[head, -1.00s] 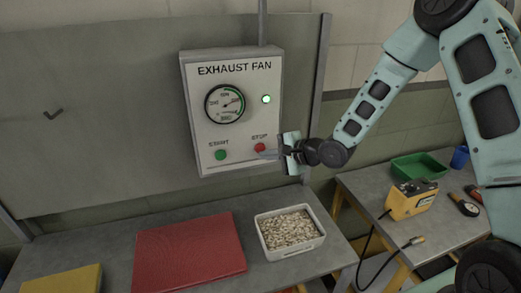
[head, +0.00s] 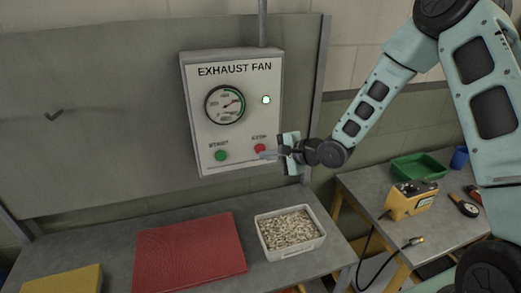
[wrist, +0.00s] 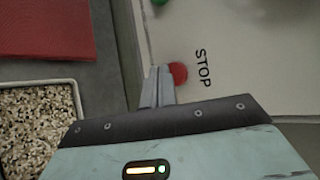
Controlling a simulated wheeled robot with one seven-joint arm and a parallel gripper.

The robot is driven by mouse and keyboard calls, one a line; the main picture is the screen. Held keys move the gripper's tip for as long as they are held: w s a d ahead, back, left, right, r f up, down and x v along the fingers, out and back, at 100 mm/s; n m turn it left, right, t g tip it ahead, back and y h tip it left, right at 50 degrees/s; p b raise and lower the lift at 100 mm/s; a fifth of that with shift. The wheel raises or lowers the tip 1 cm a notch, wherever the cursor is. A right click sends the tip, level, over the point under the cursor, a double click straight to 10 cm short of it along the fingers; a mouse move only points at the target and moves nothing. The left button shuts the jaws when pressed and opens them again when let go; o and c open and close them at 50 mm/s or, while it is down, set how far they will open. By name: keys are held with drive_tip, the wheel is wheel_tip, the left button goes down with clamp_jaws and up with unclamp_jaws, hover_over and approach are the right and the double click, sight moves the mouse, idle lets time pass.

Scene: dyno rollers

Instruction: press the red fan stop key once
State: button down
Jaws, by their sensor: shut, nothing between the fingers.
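The red stop key (head: 260,148) sits at the lower right of the exhaust fan box (head: 240,130), under the word STOP. In the wrist view the red key (wrist: 178,73) shows just beside my shut fingertips. My gripper (head: 264,154) is shut and empty, its fingertips in front of the box, close to the key. Whether the tips touch the key cannot be told. The green start key (head: 221,155) is to the left of it. The box's indicator lamp (head: 266,99) is lit green, and the gauge (head: 225,104) needle points to the upper right.
Below the box, a bench holds a red mat (head: 190,255), a white bin of pale chips (head: 290,252) and a yellow item (head: 67,279). The right table carries a green tray (head: 420,166) and a yellow device (head: 411,200).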

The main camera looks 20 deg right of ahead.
drive_tip(key=shift+w, duration=0.25)
drive_tip(key=shift+w+p, duration=0.35)
drive_tip(key=shift+w, duration=0.05)
idle(0.6)
drive_tip(key=shift+s, duration=0.8)
drive_tip(key=s, duration=0.5)
drive_tip(key=shift+p, duration=0.3)
idle(0.7)
